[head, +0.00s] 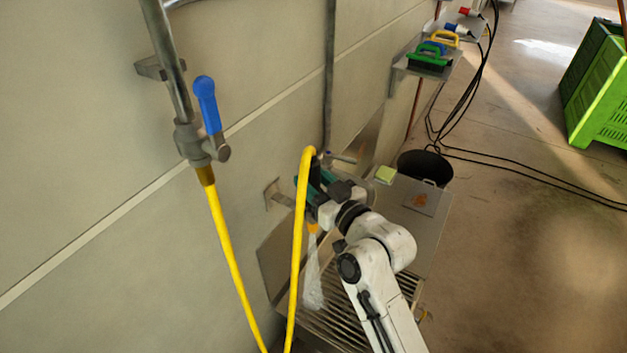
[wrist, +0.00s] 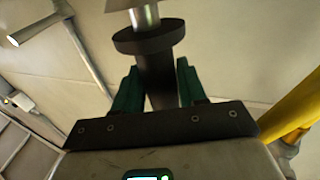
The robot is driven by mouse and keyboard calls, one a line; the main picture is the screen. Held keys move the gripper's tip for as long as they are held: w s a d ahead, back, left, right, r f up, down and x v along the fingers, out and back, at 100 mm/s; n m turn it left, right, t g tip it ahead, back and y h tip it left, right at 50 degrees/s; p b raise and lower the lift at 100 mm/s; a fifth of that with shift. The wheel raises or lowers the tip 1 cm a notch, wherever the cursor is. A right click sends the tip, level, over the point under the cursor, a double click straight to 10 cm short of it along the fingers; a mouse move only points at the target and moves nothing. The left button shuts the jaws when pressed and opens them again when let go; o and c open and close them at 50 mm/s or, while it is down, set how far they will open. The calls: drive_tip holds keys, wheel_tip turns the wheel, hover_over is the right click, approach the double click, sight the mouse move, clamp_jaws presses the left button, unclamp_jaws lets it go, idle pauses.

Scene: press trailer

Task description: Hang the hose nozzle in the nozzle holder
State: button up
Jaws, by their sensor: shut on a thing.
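The hose nozzle is a dark cylinder with a wide round collar (wrist: 150,38). My gripper (wrist: 157,82) is shut on it, with green fingers on both sides. A shiny metal part lies beyond the collar at the top edge; I cannot tell whether it belongs to the nozzle or the holder. In the head view my gripper (head: 311,182) is near the wall, partly hidden by the arm and hose. The yellow hose (head: 297,250) loops up to it. A grey wall bracket (head: 275,195), probably the nozzle holder, is just left of my gripper. Contact between them cannot be told.
A steel pipe with a blue valve handle (head: 207,103) feeds the hose at left. A slatted metal bench (head: 340,325) is below the arm. A steel counter (head: 430,225) with a yellow-green sponge (head: 385,175) is to the right. Open floor (head: 540,250) is further right.

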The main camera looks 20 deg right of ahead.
drive_tip(key=shift+f+b, duration=0.5)
drive_tip(key=shift+f, duration=0.1)
drive_tip(key=o, duration=1.1)
drive_tip(key=shift+f, duration=0.1)
drive_tip(key=shift+o, duration=0.2)
drive_tip(key=b+v, duration=0.2)
drive_tip(key=v, duration=0.9)
drive_tip(key=s+a+f+g+p, duration=0.1)
drive_tip(key=s+f+g+p, duration=0.2)
drive_tip(key=s+f+g, duration=0.3)
drive_tip(key=s+d+f+m+g+h+p, duration=0.1)
drive_tip(key=s+f+g, duration=0.4)
drive_tip(key=s, duration=0.5)
drive_tip(key=s+d+f+m+g+h+p, duration=0.2)
drive_tip(key=s+d+f+g, duration=0.3)
drive_tip(key=s, duration=0.6)
drive_tip(key=shift+s+f+h, duration=0.2)
drive_tip(key=shift+f+h, duration=0.1)
drive_tip(key=shift+h, duration=0.5)
